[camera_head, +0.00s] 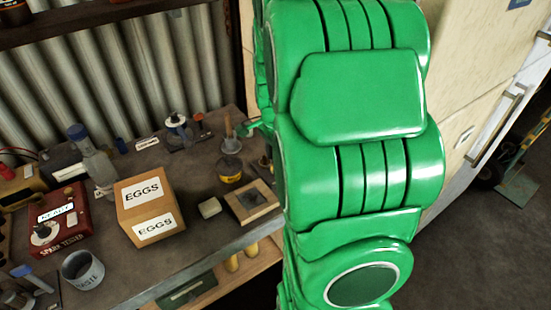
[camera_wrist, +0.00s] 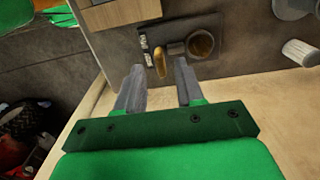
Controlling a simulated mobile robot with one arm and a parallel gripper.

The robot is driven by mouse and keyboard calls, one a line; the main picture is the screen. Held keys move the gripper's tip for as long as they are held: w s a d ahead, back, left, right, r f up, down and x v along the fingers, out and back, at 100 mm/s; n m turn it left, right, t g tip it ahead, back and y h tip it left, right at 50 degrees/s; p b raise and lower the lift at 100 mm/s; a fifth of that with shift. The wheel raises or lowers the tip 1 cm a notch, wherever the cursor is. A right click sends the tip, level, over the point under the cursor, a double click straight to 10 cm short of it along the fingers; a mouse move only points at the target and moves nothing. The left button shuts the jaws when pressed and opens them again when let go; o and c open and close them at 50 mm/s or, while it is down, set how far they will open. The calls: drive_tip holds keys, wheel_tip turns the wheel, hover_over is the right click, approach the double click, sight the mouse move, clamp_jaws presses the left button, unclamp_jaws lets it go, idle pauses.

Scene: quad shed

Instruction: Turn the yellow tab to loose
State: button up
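In the wrist view, a small yellow tab (camera_wrist: 159,62) sticks out from a dark plate (camera_wrist: 210,25) fixed to a surface. A round brass-coloured part (camera_wrist: 200,44) is just right of the tab, and a narrow pale strip with dark marks (camera_wrist: 146,42) is to its left; the marks are too small to read. My gripper (camera_wrist: 159,66) is open, its two grey fingers apart with the tab showing between their tips. I cannot tell whether the tips reach as deep as the tab. In the head view my green arm hides the gripper, and I cannot make out the tab.
The workbench (camera_head: 205,250) holds an EGGS box (camera_head: 148,210), a red tester (camera_head: 62,228), a grey cup (camera_head: 82,271) and a wooden tray (camera_head: 252,200). A pale cabinet (camera_head: 480,80) stands right of my arm. Open floor (camera_head: 460,240) shows at lower right.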

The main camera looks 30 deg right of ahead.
drive_tip(key=shift+f, duration=0.8)
clamp_jaws()
